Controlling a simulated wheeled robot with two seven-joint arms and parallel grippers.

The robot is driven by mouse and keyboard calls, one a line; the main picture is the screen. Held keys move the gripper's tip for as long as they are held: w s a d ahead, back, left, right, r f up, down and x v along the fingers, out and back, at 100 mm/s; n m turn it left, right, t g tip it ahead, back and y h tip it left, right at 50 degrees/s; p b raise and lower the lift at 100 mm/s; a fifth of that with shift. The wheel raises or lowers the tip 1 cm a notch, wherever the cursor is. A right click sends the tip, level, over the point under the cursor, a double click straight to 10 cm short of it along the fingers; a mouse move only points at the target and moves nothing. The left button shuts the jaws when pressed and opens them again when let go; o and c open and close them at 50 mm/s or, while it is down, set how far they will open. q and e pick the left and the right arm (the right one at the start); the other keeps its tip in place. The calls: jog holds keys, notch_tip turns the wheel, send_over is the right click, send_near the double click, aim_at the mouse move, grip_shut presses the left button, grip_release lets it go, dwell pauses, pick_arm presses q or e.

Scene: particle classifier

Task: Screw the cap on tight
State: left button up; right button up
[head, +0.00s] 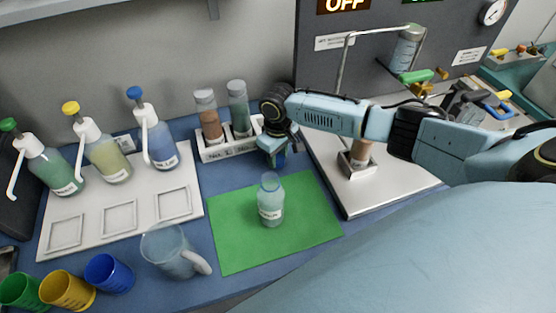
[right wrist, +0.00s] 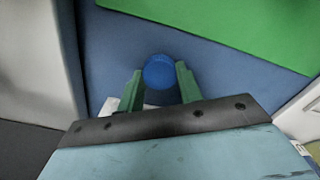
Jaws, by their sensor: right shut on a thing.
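A clear bottle (head: 270,205) with a white label stands upright on the green mat (head: 230,250); no cap shows on its neck. My right gripper (head: 279,160) is behind the bottle, near the mat's far edge. In the right wrist view, it (right wrist: 158,80) is shut on a round blue cap (right wrist: 160,71) between its green fingers. The cap is apart from the bottle. The mat also shows in the right wrist view (right wrist: 240,25), but the bottle does not. My left gripper is out of view.
A rack (head: 228,150) with two tubes stands just left of my right gripper. Three pump bottles stand on a white tray (head: 90,238) at left. A clear jug (head: 172,252) and coloured cups are at front left. A metal apparatus (head: 390,190) stands right.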

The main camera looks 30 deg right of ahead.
aim_at(278, 159)
notch_tip(278, 159, up, 10)
jog(key=shift+r+p, duration=0.1)
jog(key=shift+p, duration=0.75)
jog(key=s+a+r+m, duration=0.1)
jog(key=a+r, duration=0.2)
jog(key=r, duration=0.1)
jog(key=s+a+r+m, duration=0.1)
jog(key=s+a+r, duration=0.1)
jog(key=a+r, duration=0.1)
jog(key=s+a+r+m, duration=0.1)
jog(key=s+a+r, duration=0.1)
jog(key=a+r, duration=0.1)
jog(key=shift+s+r, duration=0.2)
jog(key=shift+r, duration=0.7)
